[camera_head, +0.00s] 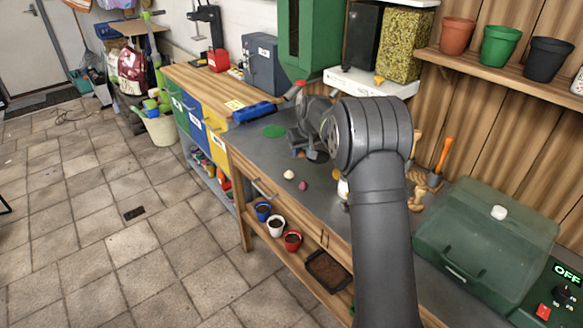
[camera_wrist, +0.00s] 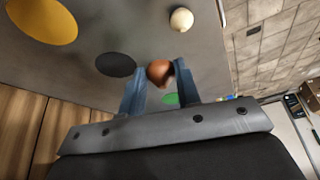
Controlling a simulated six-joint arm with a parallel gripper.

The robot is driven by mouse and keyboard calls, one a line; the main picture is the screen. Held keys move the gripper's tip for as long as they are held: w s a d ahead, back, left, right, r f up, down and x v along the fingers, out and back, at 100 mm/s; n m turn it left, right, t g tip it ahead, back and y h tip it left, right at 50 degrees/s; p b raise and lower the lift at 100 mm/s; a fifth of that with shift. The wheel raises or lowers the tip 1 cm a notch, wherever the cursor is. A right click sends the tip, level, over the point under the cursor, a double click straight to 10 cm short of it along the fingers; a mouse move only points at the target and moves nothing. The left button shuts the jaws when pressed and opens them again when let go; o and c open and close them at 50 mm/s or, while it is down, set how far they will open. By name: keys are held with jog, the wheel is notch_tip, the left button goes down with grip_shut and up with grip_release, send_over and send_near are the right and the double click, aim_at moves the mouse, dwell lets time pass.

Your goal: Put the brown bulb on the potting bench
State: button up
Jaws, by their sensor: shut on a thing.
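The brown bulb (camera_wrist: 159,72) sits between the two fingers of my gripper (camera_wrist: 160,88) in the wrist view, and the gripper is shut on it. In the head view, my gripper (camera_head: 306,152) is over the grey top of the potting bench (camera_head: 262,157), partly hidden by my own arm. A small brown patch of the bulb (camera_head: 299,153) shows there. I cannot tell whether the bulb touches the bench top or hangs just above it. A cream bulb (camera_head: 289,174) and a purple bulb (camera_head: 304,186) lie on the bench near the gripper.
A green disc (camera_head: 273,131) lies flat on the bench; black (camera_wrist: 115,65) and yellow (camera_wrist: 42,20) discs show in the wrist view. A blue tool (camera_head: 252,112) lies behind. A green lidded box (camera_head: 480,240) stands right. Several small pots sit on the lower shelf.

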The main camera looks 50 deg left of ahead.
send_over(281, 171)
jog(key=d, duration=0.2)
jog(key=f, duration=0.4)
jog(key=shift+s+a+f, duration=0.1)
jog(key=shift+s+a, duration=0.05)
jog(key=shift+a, duration=0.1)
jog(key=shift+f, duration=2.05)
jog(key=shift+f, duration=0.2)
jog(key=o, duration=0.9)
jog(key=shift+o, duration=0.2)
jog(key=shift+r, duration=0.1)
jog(key=shift+r, duration=0.25)
jog(key=v, duration=1.1)
jog(key=shift+d+r, duration=0.25)
jog(key=shift+r, duration=0.05)
jog(key=shift+s, duration=0.1)
